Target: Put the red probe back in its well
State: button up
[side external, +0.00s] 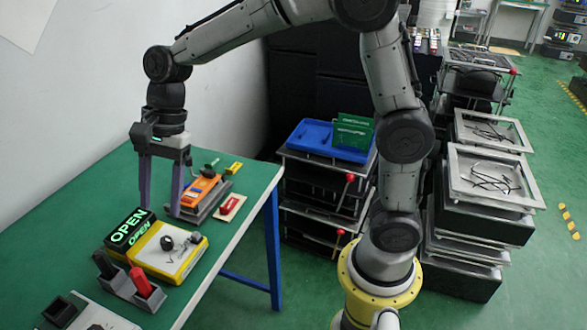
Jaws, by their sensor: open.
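The red probe (140,282) stands in the front part of a grey holder (120,288) at the lower left of the green table, leaning slightly. How deep it sits in its well cannot be told from here. A black probe (104,265) stands in the same holder, behind and left of the red one. My gripper (161,208) points down over the table, well behind the holder, with its two long fingers apart and nothing visible between them. It is left of an orange device (200,191) on a grey stand and apart from both probes.
A yellow box (168,252) with a black knob stands between holder and gripper, beside a lit green OPEN sign (130,229). A red part on a pale board (230,207) lies near the table's right edge. A dark block (62,311) is at the front left.

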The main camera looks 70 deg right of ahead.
jog(key=s+d+r+n+t+h, duration=0.1)
jog(key=s+d+n+t+h, duration=0.1)
jog(key=s+d+n, duration=0.5)
jog(key=s+d+r+n+t+h, duration=0.1)
jog(key=s+d+n, duration=0.6)
jog(key=s, duration=0.8)
jog(key=shift+r+n+t+h, duration=0.2)
jog(key=shift+n+t+h, duration=0.3)
jog(key=shift+t, duration=0.4)
